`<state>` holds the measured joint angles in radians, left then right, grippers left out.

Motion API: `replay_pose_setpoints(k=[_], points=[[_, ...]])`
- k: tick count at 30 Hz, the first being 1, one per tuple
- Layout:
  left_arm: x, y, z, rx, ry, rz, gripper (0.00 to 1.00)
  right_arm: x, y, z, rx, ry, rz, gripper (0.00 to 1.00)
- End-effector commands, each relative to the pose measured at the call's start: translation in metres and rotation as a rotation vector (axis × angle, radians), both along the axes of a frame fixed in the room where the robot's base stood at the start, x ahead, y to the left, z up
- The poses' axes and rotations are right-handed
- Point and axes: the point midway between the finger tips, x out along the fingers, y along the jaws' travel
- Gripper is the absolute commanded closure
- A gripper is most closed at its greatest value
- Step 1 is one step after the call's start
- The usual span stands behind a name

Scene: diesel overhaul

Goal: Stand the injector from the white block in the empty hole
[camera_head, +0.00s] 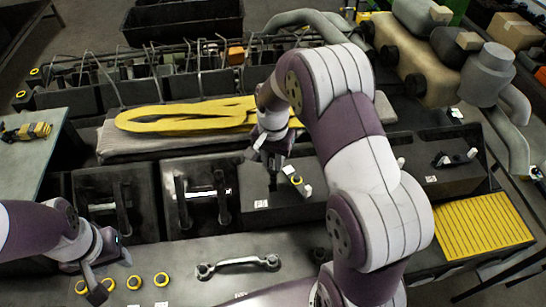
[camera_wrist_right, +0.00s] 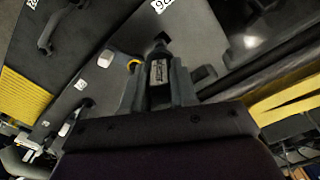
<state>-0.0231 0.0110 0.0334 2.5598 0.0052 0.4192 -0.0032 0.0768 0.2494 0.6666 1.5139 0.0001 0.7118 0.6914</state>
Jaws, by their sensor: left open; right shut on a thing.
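My right gripper (camera_head: 268,160) is over the dark engine cover in the middle of the head view. It is shut on a dark injector with a pale label (camera_wrist_right: 158,76), which points down towards the cover. In the right wrist view a small dark opening (camera_wrist_right: 163,38) shows just beyond the injector's tip; I cannot tell whether the tip is in it. A yellow ring (camera_head: 297,180) and small white pieces (camera_head: 306,190) are right beside the gripper. My left gripper (camera_head: 112,275) is open and empty over the grey bench at lower left.
Several yellow-ringed parts (camera_head: 134,282) and a metal connecting rod (camera_head: 238,265) lie on the grey bench. A yellow strap (camera_head: 180,115) lies behind my right gripper. A yellow ribbed mat (camera_head: 484,226) is at right. Another small white-and-dark part (camera_head: 455,158) stands on the cover.

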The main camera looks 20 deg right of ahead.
Motion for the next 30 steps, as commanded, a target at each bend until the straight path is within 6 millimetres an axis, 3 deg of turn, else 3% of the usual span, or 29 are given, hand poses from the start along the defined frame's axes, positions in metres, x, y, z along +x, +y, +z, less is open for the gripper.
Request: replay_pose_setpoints(k=[17,30], points=[[0.000,0.000,0.001,0.000,0.000,0.000,0.57,0.006,0.000,0.000,0.000,-0.001,0.000,1.00],[0.000,0.000,-0.009,0.000,0.000,0.000,0.57,0.005,0.000,-0.015,0.000,0.000,0.000,1.00]])
